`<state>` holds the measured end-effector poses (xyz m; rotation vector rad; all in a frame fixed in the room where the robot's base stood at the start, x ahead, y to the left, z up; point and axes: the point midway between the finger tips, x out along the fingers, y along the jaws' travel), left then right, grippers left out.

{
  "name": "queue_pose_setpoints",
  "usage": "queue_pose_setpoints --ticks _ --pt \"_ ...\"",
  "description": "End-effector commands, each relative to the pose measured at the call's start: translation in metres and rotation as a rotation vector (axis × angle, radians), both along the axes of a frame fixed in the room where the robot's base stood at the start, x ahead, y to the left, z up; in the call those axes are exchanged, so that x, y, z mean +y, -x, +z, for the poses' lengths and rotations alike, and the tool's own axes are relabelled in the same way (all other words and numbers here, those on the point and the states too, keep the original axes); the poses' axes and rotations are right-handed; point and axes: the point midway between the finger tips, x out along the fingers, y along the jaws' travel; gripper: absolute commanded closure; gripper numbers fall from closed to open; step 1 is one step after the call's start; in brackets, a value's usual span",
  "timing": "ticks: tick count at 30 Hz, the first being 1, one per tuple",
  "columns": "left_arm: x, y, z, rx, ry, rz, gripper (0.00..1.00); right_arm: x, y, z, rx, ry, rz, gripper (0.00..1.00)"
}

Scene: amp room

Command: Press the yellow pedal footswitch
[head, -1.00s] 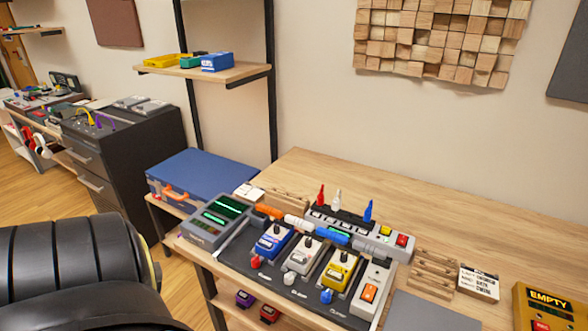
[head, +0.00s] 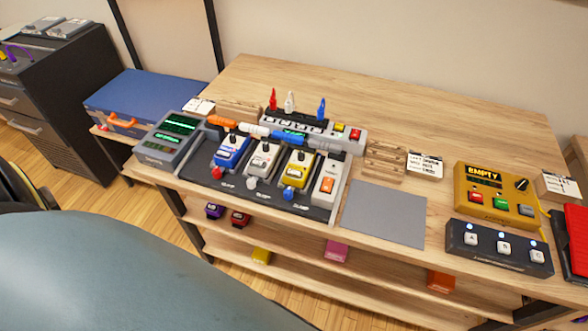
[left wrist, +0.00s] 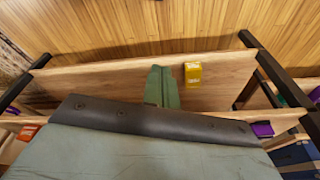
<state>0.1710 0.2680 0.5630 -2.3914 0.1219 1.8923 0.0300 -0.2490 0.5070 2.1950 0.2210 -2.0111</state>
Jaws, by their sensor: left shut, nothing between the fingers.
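The yellow pedal (head: 297,168) sits on the dark pedalboard (head: 265,196) on the wooden bench, right of a white pedal (head: 262,158) and a blue pedal (head: 232,151). A small blue cap (head: 288,193) is at its front edge. My left arm fills the lower left of the head view, its gripper out of sight there. In the left wrist view my left gripper (left wrist: 160,72) is shut and empty, above a wooden shelf beside a small yellow box (left wrist: 193,74). That view does not show the pedalboard. My right gripper is in neither view.
A grey mat (head: 384,214) lies right of the pedalboard. Further right are a yellow EMPTY unit (head: 497,194) and a dark three-button switch box (head: 499,246). A blue case (head: 146,97) stands at left. Lower shelves below the bench hold small coloured boxes.

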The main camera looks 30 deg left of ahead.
Motion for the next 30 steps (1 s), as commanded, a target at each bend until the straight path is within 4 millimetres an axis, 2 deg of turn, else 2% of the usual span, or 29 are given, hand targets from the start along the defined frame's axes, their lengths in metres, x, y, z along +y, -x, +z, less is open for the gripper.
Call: queue_pose_setpoints --ticks 1,3,6,9,16,23,30 --pt "0.001 -0.03 0.025 -0.038 0.012 0.01 1.0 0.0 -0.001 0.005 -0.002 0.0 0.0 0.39" --pt "-0.001 -0.062 0.058 -0.074 0.034 0.02 1.0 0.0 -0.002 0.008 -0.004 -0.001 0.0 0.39" --pt "-0.008 -0.099 0.106 -0.118 0.069 0.025 1.0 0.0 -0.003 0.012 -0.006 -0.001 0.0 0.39" --pt "-0.017 -0.124 0.151 -0.152 0.104 0.018 1.0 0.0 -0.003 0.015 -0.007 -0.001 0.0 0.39" --pt "-0.037 -0.157 0.243 -0.217 0.176 -0.02 1.0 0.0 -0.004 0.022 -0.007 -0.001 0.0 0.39" --pt "-0.021 -0.22 0.307 -0.308 0.312 0.017 1.0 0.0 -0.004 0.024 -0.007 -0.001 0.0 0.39" --pt "0.011 -0.276 0.393 -0.356 0.475 0.123 1.0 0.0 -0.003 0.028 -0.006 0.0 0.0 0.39"
